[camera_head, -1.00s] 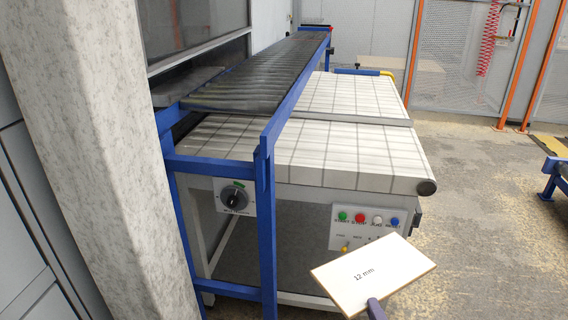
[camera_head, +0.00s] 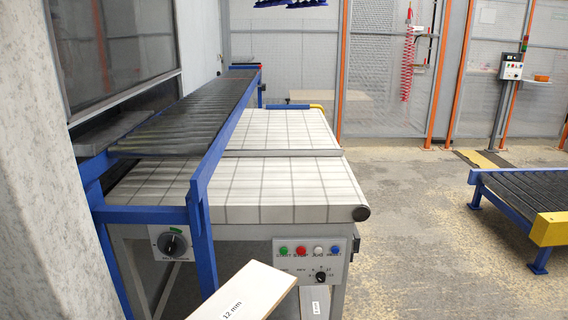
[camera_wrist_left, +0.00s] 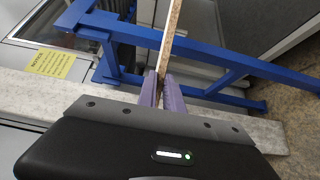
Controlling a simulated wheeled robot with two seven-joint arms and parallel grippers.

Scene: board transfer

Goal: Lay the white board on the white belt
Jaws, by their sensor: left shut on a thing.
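The white board (camera_head: 245,292), marked "12 mm", is at the bottom of the head view, tilted and partly cut off by the frame edge. It is in front of and below the white belt's near edge, apart from the belt. The white belt (camera_head: 270,185) has a grey grid, and its near section looks bare. In the left wrist view the board (camera_wrist_left: 173,28) shows edge-on, and my left gripper (camera_wrist_left: 163,82) is shut on its edge. My left gripper is out of the head view. My right gripper is in neither view.
A blue-framed roller conveyor (camera_head: 185,115) runs along the belt's left side, its blue post (camera_head: 203,235) standing at the front. A control panel (camera_head: 310,262) hangs under the belt's front edge. A low roller table (camera_head: 520,195) stands at right, with open floor between.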

